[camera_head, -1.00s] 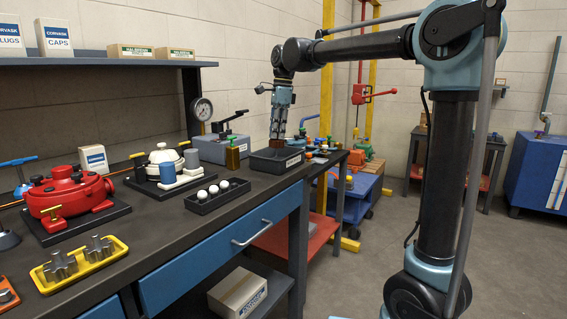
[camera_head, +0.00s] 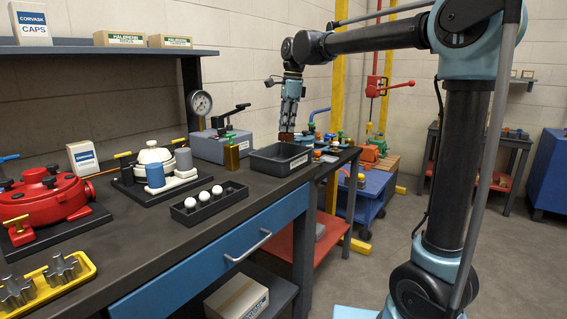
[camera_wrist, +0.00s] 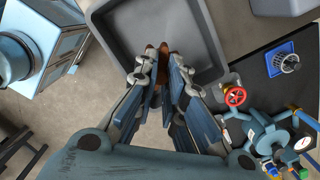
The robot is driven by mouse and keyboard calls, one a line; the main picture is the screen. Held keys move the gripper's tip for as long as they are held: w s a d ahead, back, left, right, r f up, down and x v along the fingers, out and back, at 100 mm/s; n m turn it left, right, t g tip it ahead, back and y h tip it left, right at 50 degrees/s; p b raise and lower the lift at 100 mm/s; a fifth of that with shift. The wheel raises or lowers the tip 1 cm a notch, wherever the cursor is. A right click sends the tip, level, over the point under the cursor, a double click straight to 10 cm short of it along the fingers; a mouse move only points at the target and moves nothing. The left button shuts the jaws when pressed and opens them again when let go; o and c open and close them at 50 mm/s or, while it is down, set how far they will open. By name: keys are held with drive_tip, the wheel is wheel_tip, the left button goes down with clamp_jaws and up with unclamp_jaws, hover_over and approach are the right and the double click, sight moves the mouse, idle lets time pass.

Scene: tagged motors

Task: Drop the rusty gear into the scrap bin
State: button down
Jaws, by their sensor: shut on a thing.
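The scrap bin is a dark grey open tray (camera_head: 262,165) with a white label, at the far end of the workbench. My gripper (camera_head: 288,128) points down above the bin's back right part in the head view. It is shut on the rusty gear (camera_head: 287,137), a small brown piece at the fingertips. In the wrist view the gear (camera_wrist: 152,50) shows brown between the fingertips (camera_wrist: 160,60), mostly hidden by them. There the bin (camera_wrist: 205,35) lies behind and below the fingers, with its floor bare where I see it.
A green-capped bottle (camera_head: 232,155) and a gauge press (camera_head: 210,145) stand left of the bin. A tray of white balls (camera_head: 207,203) and a yellow tray of metal gears (camera_head: 60,295) sit nearer. A valve assembly (camera_wrist: 265,135) is beside the bin.

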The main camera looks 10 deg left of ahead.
sight(288, 136)
drive_tip(key=shift+w+d+f, duration=0.1)
drive_tip(key=shift+f, duration=2.15)
drive_tip(key=c, duration=1.6)
unclamp_jaws()
drive_tip(key=shift+r, duration=0.15)
drive_tip(key=r, duration=0.4)
drive_tip(key=d+r, duration=0.1)
drive_tip(key=r, duration=0.6)
drive_tip(key=shift+w+d+r, duration=0.2)
drive_tip(key=shift+w+r, duration=0.1)
drive_tip(key=shift+w, duration=0.05)
